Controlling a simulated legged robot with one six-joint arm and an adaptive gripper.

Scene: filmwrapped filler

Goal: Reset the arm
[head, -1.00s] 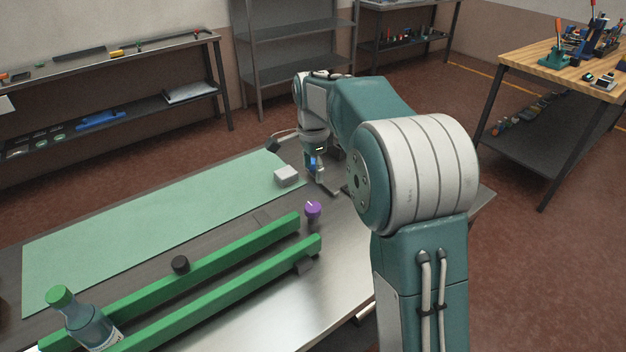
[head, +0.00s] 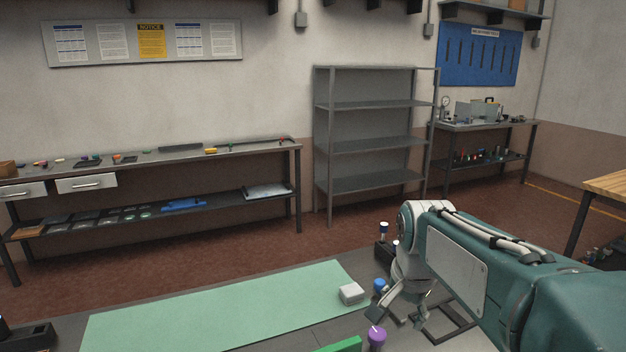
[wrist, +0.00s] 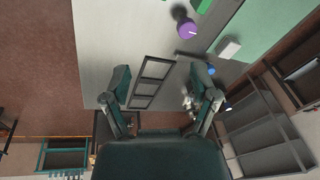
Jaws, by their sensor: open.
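My gripper (head: 402,312) is at the right end of the workbench in the head view, with my arm reaching in from the lower right. In the wrist view its two fingers (wrist: 162,80) are spread wide with nothing between them but the view of the bench below. A dark open rack frame (wrist: 152,82) lies on the bench beneath them; it also shows in the head view (head: 450,325). A purple-capped vial (head: 376,336) stands close in front of my gripper, and a blue cap (head: 380,286) shows just beside it.
A small white box (head: 351,293) sits on the right end of the green mat (head: 230,312). A green bar (head: 340,344) shows at the bottom edge. Behind the bench are an empty grey shelf (head: 366,146) and a long side table (head: 150,158). The floor between is clear.

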